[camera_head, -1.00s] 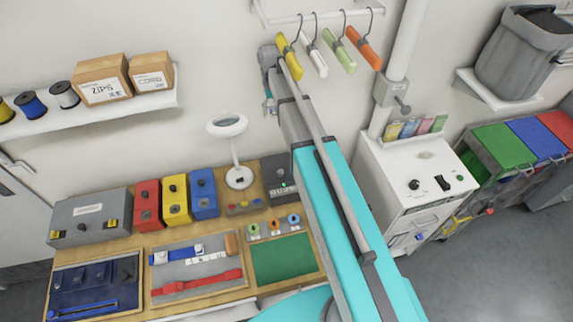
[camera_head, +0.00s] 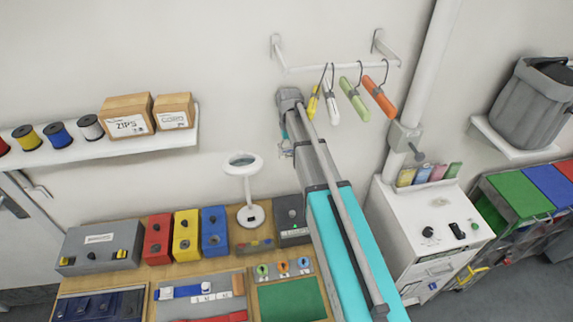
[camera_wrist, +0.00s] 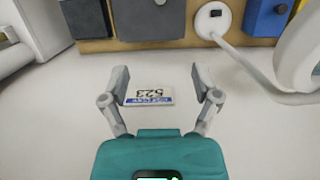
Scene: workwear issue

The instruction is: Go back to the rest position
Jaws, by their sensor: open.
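My gripper (camera_head: 287,150) is at the far end of my raised arm, near the wall and above the back of the workbench. It is small and partly hidden by the arm in the head view. In the wrist view my gripper (camera_wrist: 162,82) is open, its two grey fingers spread apart. A small white and blue label marked 523 (camera_wrist: 147,94) shows upside down between the fingers, against the pale wall. I cannot tell its distance from the fingers, but neither finger seems shut on it.
A rail with coloured hangers (camera_head: 353,102) is right of the arm's end. A magnifier lamp (camera_head: 250,214) and coloured boxes (camera_head: 186,237) stand on the bench below. A shelf (camera_head: 120,146) with spools and cartons is left; a white cabinet (camera_head: 404,238) is right.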

